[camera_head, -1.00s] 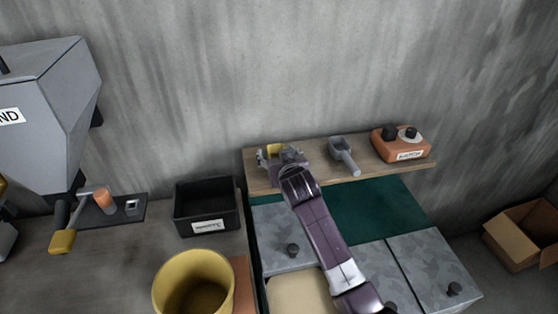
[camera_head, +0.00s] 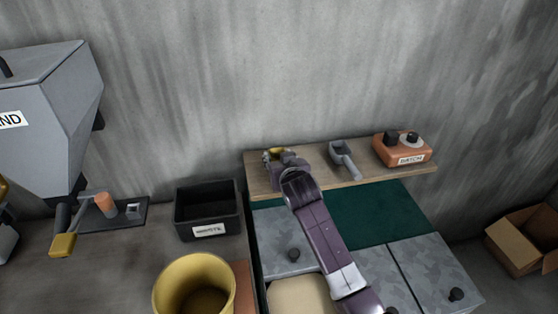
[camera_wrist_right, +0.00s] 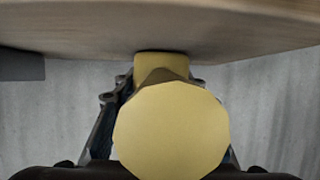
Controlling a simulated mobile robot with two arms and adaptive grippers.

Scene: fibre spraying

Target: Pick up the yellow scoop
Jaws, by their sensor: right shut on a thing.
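The yellow scoop (camera_head: 277,151) is at the left end of the wooden shelf, mostly hidden behind my right gripper (camera_head: 278,156) in the head view. In the right wrist view the scoop (camera_wrist_right: 172,130) shows large, with its rounded end toward the camera and a narrower part beyond it. My right gripper (camera_wrist_right: 160,92) is shut on the scoop, its dark fingers to either side and partly hidden behind it. The shelf's wood fills the top of the wrist view. Whether the scoop touches the shelf cannot be told.
A grey scoop (camera_head: 345,160) and an orange batch box (camera_head: 402,150) stand on the shelf (camera_head: 316,170) to the right. A black bin (camera_head: 208,210) and a yellow bucket (camera_head: 195,286) stand at the left. Grey lidded bins (camera_head: 432,270) lie below the shelf.

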